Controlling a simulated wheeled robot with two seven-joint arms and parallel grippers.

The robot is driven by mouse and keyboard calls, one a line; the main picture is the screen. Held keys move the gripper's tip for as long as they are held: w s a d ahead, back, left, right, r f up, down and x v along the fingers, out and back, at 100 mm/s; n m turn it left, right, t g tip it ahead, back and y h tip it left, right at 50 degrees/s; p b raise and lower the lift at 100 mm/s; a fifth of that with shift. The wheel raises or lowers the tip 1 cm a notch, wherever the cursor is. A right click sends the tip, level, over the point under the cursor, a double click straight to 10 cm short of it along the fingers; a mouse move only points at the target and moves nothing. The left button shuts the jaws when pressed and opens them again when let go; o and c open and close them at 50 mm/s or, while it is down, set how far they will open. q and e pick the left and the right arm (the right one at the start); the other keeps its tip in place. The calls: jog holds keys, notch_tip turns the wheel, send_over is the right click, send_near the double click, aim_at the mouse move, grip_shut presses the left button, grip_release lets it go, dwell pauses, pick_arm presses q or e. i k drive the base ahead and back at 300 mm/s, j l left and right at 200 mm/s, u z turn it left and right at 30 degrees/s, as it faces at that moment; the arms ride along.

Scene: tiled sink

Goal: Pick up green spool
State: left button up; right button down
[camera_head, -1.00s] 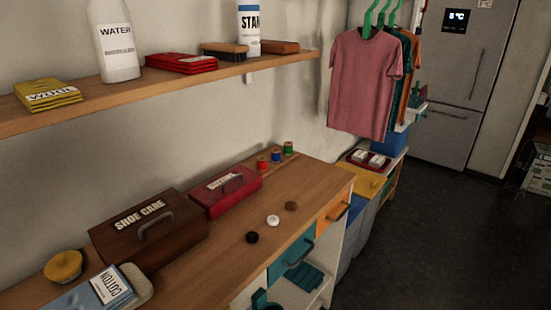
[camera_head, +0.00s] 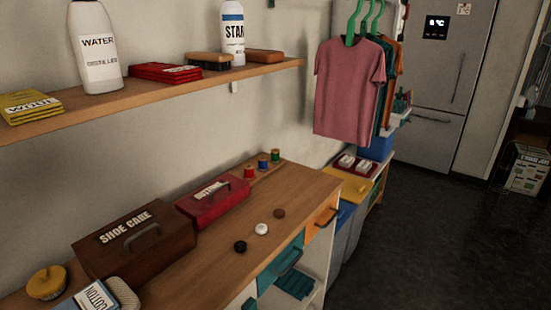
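Three small thread spools stand in a row at the far back of the wooden counter, against the wall. The green spool (camera_head: 275,155) is the farthest one, at the right end of the row. A blue spool (camera_head: 263,162) stands beside it, and a red spool (camera_head: 249,172) is nearest to me. All three look upright. Neither of my grippers shows in the head view.
A red box (camera_head: 213,203) and a brown shoe care box (camera_head: 136,243) stand left of the spools on the counter (camera_head: 196,277). Black, white and brown discs lie near its front edge. A shelf (camera_head: 150,90) with bottles hangs above. Dark floor (camera_head: 430,230) is clear on the right.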

aim_at(274, 153)
jog(key=i+l+u, duration=0.15)
jog(key=u, duration=0.5)
jog(key=i+l+u, duration=0.2)
jog(key=l, duration=0.2)
jog(key=i+l+u, duration=0.2)
jog(key=l, duration=0.2)
jog(key=l+u, duration=0.15)
jog(key=l, duration=0.3)
jog(key=l+u, duration=0.2)
jog(key=l, duration=0.25)
jog(key=i, duration=0.05)
